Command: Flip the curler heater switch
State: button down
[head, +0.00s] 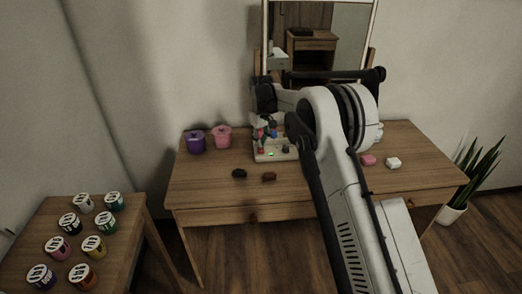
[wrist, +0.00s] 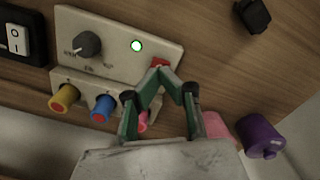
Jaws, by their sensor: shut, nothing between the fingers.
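The curler heater is a pale box with a control panel (wrist: 115,30) on the table; it also shows in the head view (head: 262,157), partly behind my arm. The panel carries a dark knob (wrist: 87,44), a lit green light (wrist: 136,46) and a red switch (wrist: 160,63). Yellow (wrist: 64,98), blue (wrist: 102,108) and pink (wrist: 143,121) curlers sit along the heater. My gripper (wrist: 160,72) is shut and empty, its green fingertips right at the red switch. The tips partly cover the switch; I cannot tell whether they touch it or which way it is set.
A black unit with a white rocker switch (wrist: 15,40) lies beside the heater. A purple pot (head: 195,142) and pink pot (head: 222,137) stand left of it. Small dark (head: 239,173) and brown (head: 268,177) blocks lie in front. A mirror (head: 318,35) stands behind.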

aim_at(261, 151)
jog(key=shift+f+b, duration=0.8)
jog(key=shift+f, duration=0.6)
dwell(0.9)
jog(key=shift+r, duration=0.15)
jog(key=shift+r+p, duration=1.25)
jog(key=shift+r, duration=2.1)
